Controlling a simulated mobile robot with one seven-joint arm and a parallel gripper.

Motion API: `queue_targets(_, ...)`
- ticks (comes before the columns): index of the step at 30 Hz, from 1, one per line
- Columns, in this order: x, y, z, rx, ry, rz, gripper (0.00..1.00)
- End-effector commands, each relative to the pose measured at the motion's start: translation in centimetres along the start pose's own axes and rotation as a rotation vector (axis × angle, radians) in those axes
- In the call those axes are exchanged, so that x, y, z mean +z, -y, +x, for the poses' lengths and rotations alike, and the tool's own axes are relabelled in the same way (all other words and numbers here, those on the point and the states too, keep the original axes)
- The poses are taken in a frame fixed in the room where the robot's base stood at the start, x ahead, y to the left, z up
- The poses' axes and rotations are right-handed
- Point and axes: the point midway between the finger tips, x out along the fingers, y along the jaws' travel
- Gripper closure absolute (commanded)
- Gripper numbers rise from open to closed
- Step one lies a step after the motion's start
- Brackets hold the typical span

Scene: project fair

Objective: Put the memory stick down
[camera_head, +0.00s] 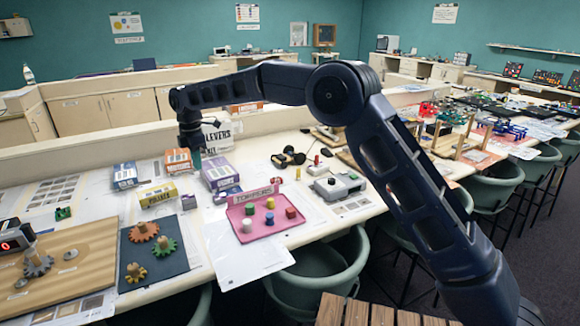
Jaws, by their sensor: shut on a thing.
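My gripper (191,150) points down at the end of my arm, over the back part of the long white table. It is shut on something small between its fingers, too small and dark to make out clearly. I cannot tell the memory stick apart from the fingers in this view. The gripper is just above or in front of several small boxes: an orange and white box (178,161) to its left and a purple box (219,174) to its lower right. I cannot tell whether it touches them.
A yellow box (158,194) and a blue box (125,175) stand nearby. A pink tray (262,214) with coloured pegs, a grey device (340,186) and a gear board (60,270) are on the table. Green chairs (318,270) line the front edge. White paper sheets cover parts of the tabletop.

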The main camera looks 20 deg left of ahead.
Motion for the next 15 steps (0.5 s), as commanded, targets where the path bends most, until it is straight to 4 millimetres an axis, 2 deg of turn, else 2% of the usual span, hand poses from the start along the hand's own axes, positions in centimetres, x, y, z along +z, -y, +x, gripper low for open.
queue_targets(5,5.1,-1.6,-0.3,0.000,0.001,0.021,1.00)
queue_targets(15,19.7,-4.4,-1.2,0.000,0.001,0.064,1.00)
